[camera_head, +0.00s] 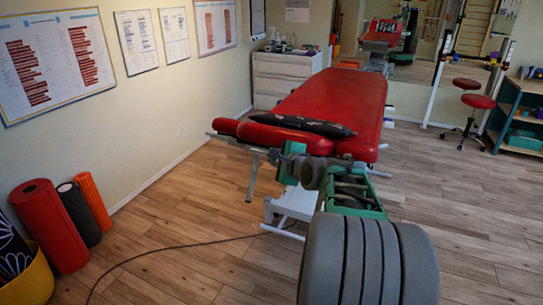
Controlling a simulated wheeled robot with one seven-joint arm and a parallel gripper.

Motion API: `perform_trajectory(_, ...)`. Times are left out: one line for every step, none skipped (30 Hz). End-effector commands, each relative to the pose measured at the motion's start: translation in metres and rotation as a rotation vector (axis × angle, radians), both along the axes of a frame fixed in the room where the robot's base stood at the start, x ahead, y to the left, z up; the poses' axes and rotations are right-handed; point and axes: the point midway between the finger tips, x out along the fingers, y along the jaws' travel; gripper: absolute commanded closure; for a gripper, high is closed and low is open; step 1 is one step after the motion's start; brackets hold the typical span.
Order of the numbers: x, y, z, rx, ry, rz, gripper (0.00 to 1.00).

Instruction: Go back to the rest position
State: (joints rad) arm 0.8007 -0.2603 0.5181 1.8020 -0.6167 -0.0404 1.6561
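My arm reaches forward from the bottom of the head view, with a thick grey ridged section closest to the camera and green and dark parts beyond it. The far end of the arm, where my gripper (291,150) seems to be, overlaps the near end of the red treatment table (325,97). The fingers cannot be made out, so I cannot tell whether they are open or hold anything. I cannot tell whether the arm touches the table. A dark patterned cushion (302,125) lies across the table top, just beyond the arm.
Red (48,225), black (79,214) and orange (93,201) rolls stand by the left wall, beside a yellow basket (32,281). A cable (170,247) runs over the floor. A red stool (477,102) and shelf (515,112) stand right. Floor (455,215) is clear at right.

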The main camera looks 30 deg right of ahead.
Motion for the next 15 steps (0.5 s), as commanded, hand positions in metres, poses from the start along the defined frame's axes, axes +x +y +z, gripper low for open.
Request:
perform_trajectory(0.0,0.0,0.0,0.0,0.0,0.0,0.82)
perform_trajectory(0.0,0.0,0.0,0.0,0.0,0.0,0.82)
perform_trajectory(0.0,0.0,0.0,0.0,0.0,0.0,0.82)
perform_trajectory(0.0,0.0,0.0,0.0,0.0,0.0,0.82)
perform_trajectory(0.0,0.0,0.0,0.0,0.0,0.0,0.82)
perform_trajectory(0.0,0.0,0.0,0.0,0.0,0.0,0.82)
perform_trajectory(0.0,0.0,0.0,0.0,0.001,0.0,0.82)
perform_trajectory(0.0,0.001,0.0,-0.002,0.002,0.002,0.82)
perform_trajectory(0.001,0.004,0.001,-0.013,0.011,0.01,0.82)
perform_trajectory(0.001,0.009,0.001,-0.03,0.024,0.024,0.82)
perform_trajectory(0.001,0.018,0.002,-0.056,0.043,0.045,0.82)
perform_trajectory(0.0,0.033,0.002,-0.11,0.083,0.087,0.82)
perform_trajectory(-0.001,0.048,0.002,-0.166,0.121,0.131,0.82)
perform_trajectory(-0.005,0.067,0.002,-0.236,0.17,0.188,0.82)
perform_trajectory(-0.013,0.097,0.001,-0.351,0.246,0.289,0.82)
